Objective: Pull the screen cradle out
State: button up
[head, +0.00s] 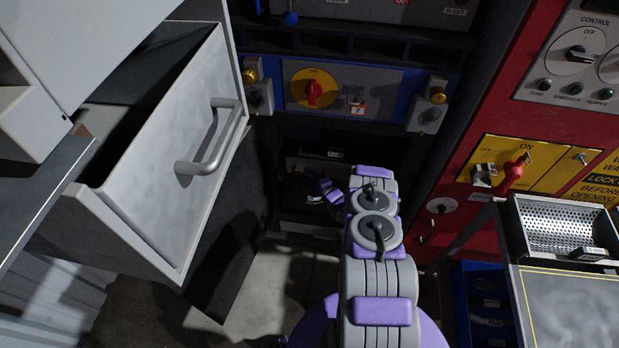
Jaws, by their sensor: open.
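My gripper (320,194), grey and purple, is small and partly hidden behind my own arm. It is open in the dark recess below the blue-framed panel. A dark drawer-like unit (312,166) with a small pale label sits in that recess just behind and above my gripper. It may be the screen cradle, but shadow hides its shape and any handle. I cannot tell whether the fingers touch it or are around any part of it.
A large light-grey drawer (165,150) with a bar handle (212,140) stands open at left. The panel above has a red knob (313,92). At right are a red cabinet (545,110), a perforated metal tray (562,228) and a blue bin (486,300).

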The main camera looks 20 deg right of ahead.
jog(key=shift+c, duration=0.3)
grip_shut()
jog(key=shift+s+a+f, duration=0.1)
jog(key=shift+s+a, duration=0.05)
